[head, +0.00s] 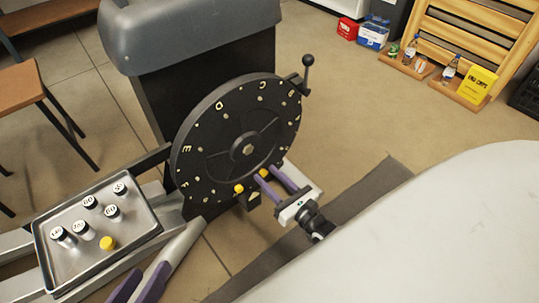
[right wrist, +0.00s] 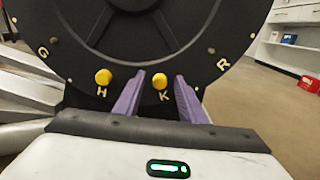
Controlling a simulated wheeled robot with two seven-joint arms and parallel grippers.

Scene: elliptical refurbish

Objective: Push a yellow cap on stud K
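The black disc (head: 235,145) bears letters and small studs round its rim. In the right wrist view, a yellow cap (right wrist: 161,81) sits at the stud by letter K, between the purple fingers of my right gripper (right wrist: 159,78). A gap shows on each side of that cap. Another yellow cap (right wrist: 103,77) sits by letter H, left of the fingers. In the head view, my right gripper (head: 270,176) reaches the disc's lower edge. Whether the K cap is fully seated cannot be told. My left gripper (head: 147,270) shows two separated purple fingers at the bottom edge, empty.
A metal tray (head: 50,259) at left holds several labelled cylinders and a yellow cap (head: 108,243). A lever with a black knob (head: 307,62) stands at the disc's upper right. A pale surface (head: 440,240) fills the lower right. Wooden racks (head: 470,45) stand far back.

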